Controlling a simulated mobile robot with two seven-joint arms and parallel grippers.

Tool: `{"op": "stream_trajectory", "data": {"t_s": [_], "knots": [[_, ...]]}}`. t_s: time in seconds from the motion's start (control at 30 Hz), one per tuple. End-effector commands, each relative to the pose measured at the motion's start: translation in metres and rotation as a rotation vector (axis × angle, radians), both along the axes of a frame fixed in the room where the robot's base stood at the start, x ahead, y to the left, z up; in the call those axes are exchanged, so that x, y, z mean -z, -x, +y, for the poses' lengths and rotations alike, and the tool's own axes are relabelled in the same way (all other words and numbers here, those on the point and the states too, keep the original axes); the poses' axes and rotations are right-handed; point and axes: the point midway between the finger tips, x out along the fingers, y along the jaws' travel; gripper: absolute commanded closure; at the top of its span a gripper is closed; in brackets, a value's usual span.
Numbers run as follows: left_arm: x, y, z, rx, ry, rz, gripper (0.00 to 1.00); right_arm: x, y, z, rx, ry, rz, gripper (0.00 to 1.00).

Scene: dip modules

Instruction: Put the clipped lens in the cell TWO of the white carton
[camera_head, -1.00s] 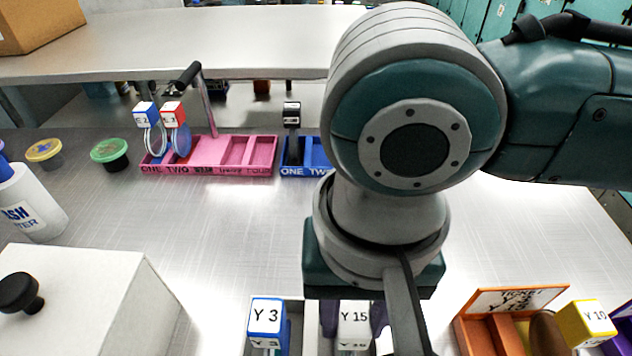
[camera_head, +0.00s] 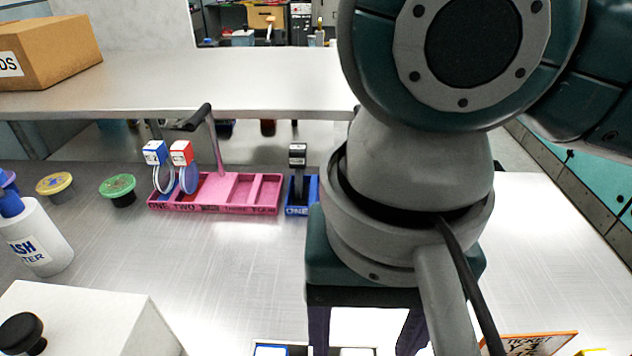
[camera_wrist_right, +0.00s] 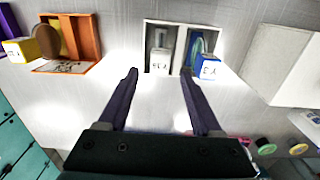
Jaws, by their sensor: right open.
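The white carton (camera_wrist_right: 180,22) shows in the right wrist view with two cells side by side. A white clip (camera_wrist_right: 159,62) marked Y 15 stands in its left cell there, and a blue clip (camera_wrist_right: 207,67) marked Y 3 with a lens stands in the right cell. The white clip's lens is hard to make out. In the head view only the tops of the blue clip (camera_head: 270,351) and white clip (camera_head: 357,351) show at the bottom edge. My right gripper (camera_wrist_right: 159,72) is open and empty, its fingers apart from the white clip. My left gripper is not in view.
A pink tray (camera_head: 238,208) holds a blue and a red clipped lens. A blue tray (camera_head: 299,210) with a black clip is partly hidden by my arm. An orange tray (camera_wrist_right: 92,40), a white box (camera_head: 90,315) and a bottle (camera_head: 38,240) stand around.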

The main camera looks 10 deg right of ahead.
Motion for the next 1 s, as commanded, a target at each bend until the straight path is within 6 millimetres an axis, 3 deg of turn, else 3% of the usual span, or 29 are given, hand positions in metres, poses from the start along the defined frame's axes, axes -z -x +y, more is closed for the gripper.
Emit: {"op": "stream_trajectory", "data": {"t_s": [0.1,0.33,0.47,0.57,0.73,0.87,1.0], "knots": [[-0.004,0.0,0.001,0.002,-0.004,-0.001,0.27,-0.028,-0.001,0.001,-0.002,-0.003,-0.003,0.34],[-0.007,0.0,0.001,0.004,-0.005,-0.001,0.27,-0.059,0.0,0.001,-0.001,-0.002,0.0,0.34],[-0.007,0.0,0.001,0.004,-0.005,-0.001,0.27,-0.058,0.005,0.01,-0.046,-0.049,-0.002,0.34],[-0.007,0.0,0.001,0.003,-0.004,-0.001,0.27,-0.051,0.014,0.028,-0.135,-0.155,-0.024,0.34],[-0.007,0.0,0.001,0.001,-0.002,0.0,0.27,-0.037,0.023,0.046,-0.277,-0.341,-0.164,0.34],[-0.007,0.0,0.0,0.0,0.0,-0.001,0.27,-0.021,0.028,0.022,-0.321,-0.331,-0.288,0.34],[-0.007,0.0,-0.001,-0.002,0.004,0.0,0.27,0.0,0.045,-0.032,-0.361,-0.184,-0.348,0.34]]}}
